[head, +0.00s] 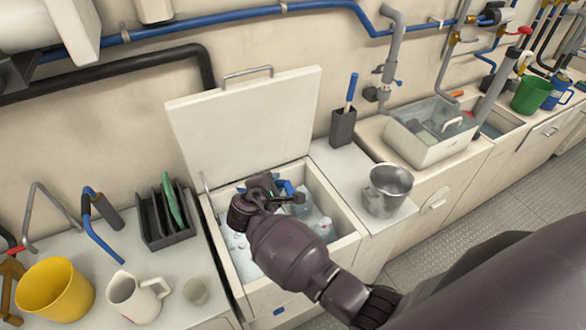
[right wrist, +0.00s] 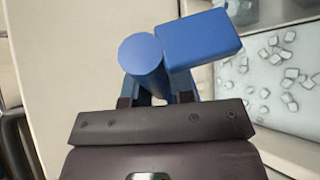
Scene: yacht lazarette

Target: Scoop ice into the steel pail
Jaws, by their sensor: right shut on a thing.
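The steel pail (head: 387,192) stands upright on the counter right of the open ice bin (head: 345,222). Loose ice cubes (head: 238,243) lie in the bin and show at the right of the right wrist view (right wrist: 285,75). My right gripper (head: 268,190) is over the back of the bin. It is shut on a blue scoop (right wrist: 200,40), whose round handle and box-shaped part fill the upper middle of the wrist view. In the head view the gripper hides most of the scoop. I cannot tell whether it holds ice. My left gripper is not in view.
The bin's white lid (head: 245,120) stands open behind it. A dark holder (head: 343,127) with a blue-handled tool stands behind the pail. A yellow bucket (head: 55,290), white jug (head: 137,298) and dark rack (head: 165,215) are on the left counter. A water-filled sink (head: 430,130) is at right.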

